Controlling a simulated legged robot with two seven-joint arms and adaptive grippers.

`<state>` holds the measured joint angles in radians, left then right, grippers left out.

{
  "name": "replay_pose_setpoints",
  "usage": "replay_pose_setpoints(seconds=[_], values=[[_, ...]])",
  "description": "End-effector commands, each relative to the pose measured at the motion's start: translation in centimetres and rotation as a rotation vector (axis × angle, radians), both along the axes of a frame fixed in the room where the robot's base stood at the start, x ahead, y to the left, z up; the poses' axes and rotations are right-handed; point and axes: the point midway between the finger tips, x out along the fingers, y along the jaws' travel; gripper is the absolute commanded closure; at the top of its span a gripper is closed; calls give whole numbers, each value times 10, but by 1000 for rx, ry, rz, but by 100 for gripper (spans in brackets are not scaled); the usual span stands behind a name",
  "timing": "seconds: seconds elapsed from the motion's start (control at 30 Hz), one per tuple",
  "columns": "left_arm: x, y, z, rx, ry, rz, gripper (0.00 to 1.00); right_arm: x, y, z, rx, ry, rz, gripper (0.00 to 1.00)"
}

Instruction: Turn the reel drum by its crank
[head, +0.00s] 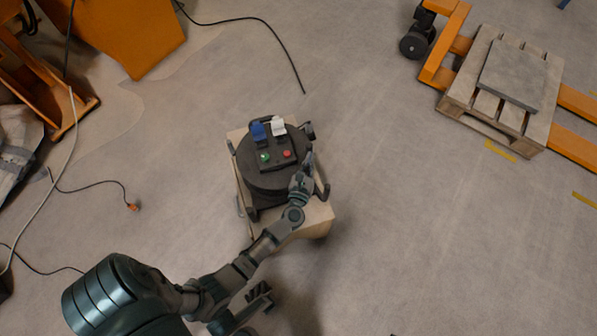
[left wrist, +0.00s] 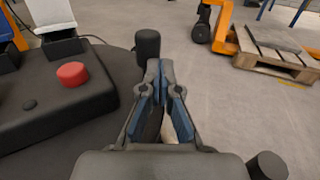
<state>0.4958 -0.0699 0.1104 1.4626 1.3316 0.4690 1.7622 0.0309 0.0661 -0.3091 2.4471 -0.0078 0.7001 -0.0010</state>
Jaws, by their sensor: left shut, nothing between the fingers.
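The reel drum (head: 250,178) is a dark round drum on a pale wooden box. On its top is a control panel with a green button (head: 264,157), a red button (head: 287,154), and a blue and a white plug. My left gripper (head: 308,161) is over the drum's right edge, shut and empty. In the left wrist view its fingertips (left wrist: 160,68) meet just right of a black upright knob (left wrist: 148,46), which may be the crank handle. I cannot tell if they touch it. A dark claw-like part of mine (head: 258,294) at the bottom may be my right gripper; its fingers are unclear.
A wooden pallet (head: 478,112) with a grey slab sits on an orange pallet jack (head: 440,70) at the upper right. An orange cabinet (head: 125,35) stands upper left. Cables (head: 265,28) lie on the floor. The floor right of the reel is clear.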

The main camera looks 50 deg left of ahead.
Motion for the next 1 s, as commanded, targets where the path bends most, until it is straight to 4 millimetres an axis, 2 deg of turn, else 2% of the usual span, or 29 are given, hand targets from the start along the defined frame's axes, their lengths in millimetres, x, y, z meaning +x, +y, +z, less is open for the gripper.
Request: replay_pose_setpoints(seconds=[0.4,1.0], values=[[9,6,0,1,0,128,100,6,2,2,-1,-30,0,47],[6,3,1,2,-1,137,100,1,1,5,3,-38,1,47]])
